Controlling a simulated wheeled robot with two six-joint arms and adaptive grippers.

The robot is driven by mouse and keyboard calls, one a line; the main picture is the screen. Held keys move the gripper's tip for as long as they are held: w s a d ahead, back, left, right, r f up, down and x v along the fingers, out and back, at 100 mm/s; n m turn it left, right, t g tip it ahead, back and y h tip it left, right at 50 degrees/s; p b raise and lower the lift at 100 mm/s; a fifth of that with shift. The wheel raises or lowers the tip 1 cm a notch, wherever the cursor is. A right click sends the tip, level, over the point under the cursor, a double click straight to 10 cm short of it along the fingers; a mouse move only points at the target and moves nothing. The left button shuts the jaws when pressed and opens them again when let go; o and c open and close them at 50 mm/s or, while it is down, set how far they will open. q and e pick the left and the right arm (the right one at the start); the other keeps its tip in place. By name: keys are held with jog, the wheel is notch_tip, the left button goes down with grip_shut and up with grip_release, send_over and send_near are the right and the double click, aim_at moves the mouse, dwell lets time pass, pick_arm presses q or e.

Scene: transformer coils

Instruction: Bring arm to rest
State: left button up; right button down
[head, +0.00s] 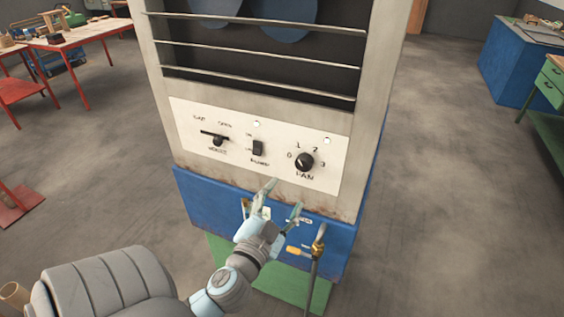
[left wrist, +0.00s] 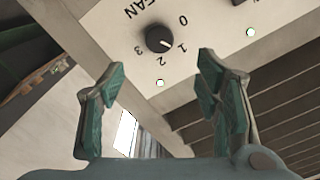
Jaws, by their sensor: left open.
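My left gripper (head: 284,196) is open and empty in front of the lower edge of the control panel (head: 180,113). Its two green-padded fingers also frame the lower side of the left wrist view (left wrist: 162,64), spread apart. The black fan knob (head: 304,161) sits just above the gripper and apart from it. The knob also shows in the left wrist view (left wrist: 159,39), its white mark towards the 1. My right gripper is not in view.
A red-legged workbench (head: 70,38) stands far left, a blue cabinet (head: 515,65) far right.

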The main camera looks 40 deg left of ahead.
pick_arm(q)
jog(key=shift+w+f, duration=0.1)
dwell(0.4)
jog(key=s+f+m+g+h, duration=0.1)
jog(key=s+f+g, duration=0.2)
jog(key=f, duration=0.8)
jog(key=s+a+f+g+h, duration=0.1)
jog(key=s+f+g, duration=0.1)
jog(key=f, duration=0.8)
jog(key=s+f+m+g+h, duration=0.1)
jog(key=s+f+g, duration=0.2)
jog(key=f, duration=0.8)
jog(key=s+d+f+n+g+h, duration=0.1)
jog(key=s+d+f+n+g, duration=0.1)
jog(key=s+f, duration=0.7)
jog(key=s+d+f+n+g+h, duration=0.1)
jog(key=s+d+f+g, duration=0.4)
jog(key=s+f, duration=0.5)
jog(key=s+n, duration=0.1)
jog(key=s, duration=0.4)
jog(key=shift+s+d+n+g, duration=0.15)
jog(key=shift+s+n+g, duration=0.15)
jog(key=shift+s+g, duration=0.1)
